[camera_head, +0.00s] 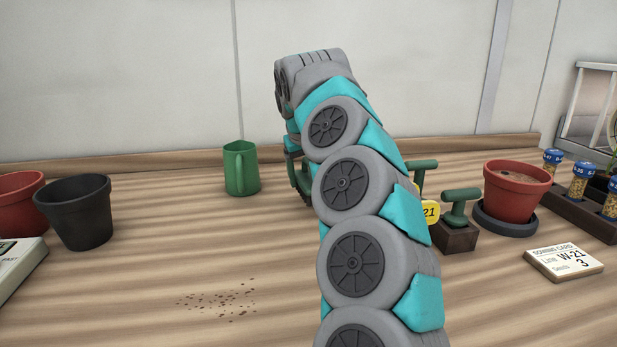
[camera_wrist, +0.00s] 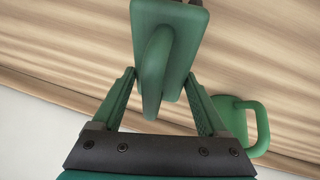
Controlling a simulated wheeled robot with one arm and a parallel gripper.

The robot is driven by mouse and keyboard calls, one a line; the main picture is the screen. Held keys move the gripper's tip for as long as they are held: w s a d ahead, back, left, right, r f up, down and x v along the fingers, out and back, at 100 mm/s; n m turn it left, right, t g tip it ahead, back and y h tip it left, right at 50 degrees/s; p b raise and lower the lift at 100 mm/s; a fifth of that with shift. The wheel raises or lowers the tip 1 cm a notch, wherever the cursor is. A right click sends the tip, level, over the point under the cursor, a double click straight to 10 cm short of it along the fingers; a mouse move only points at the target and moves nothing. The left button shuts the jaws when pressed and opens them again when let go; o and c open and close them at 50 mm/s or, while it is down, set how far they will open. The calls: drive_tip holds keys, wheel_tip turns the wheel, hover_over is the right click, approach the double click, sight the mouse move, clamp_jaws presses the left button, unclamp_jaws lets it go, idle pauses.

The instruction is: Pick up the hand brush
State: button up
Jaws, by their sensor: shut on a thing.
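The hand brush (camera_wrist: 153,85) shows in the wrist view as a green block with a rounded green handle, and a bit of something dark at its top edge. My gripper (camera_wrist: 159,75) has one finger on each side of the brush and is shut on it. In the head view my arm reaches away over the table, and its links cover most of the gripper and the brush. Only some dark green parts show at the left of the arm's far end, and I cannot tell there whether the brush touches the table.
A green mug (camera_head: 241,168) stands just left of my gripper; it also shows in the wrist view (camera_wrist: 227,112). Soil crumbs (camera_head: 222,299) lie front left. Black pot (camera_head: 77,214) at left; green-handled tool in a block (camera_head: 456,238), terracotta pot (camera_head: 513,193) and sowing card (camera_head: 563,262) at right.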

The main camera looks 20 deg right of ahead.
drive_tip(key=s+a+b, duration=0.1)
drive_tip(key=s+a, duration=0.2)
drive_tip(key=s+a+r+b, duration=0.1)
drive_tip(key=s+a, duration=0.2)
drive_tip(key=s, duration=0.1)
drive_tip(key=s+a+b, duration=0.1)
drive_tip(key=s+a, duration=0.2)
drive_tip(key=s, duration=0.1)
drive_tip(key=shift+s+a+r, duration=0.15)
drive_tip(key=shift+a+r, duration=0.05)
drive_tip(key=shift+a, duration=0.1)
drive_tip(key=o, duration=0.9)
drive_tip(key=c, duration=0.6)
drive_tip(key=shift+c, duration=0.2)
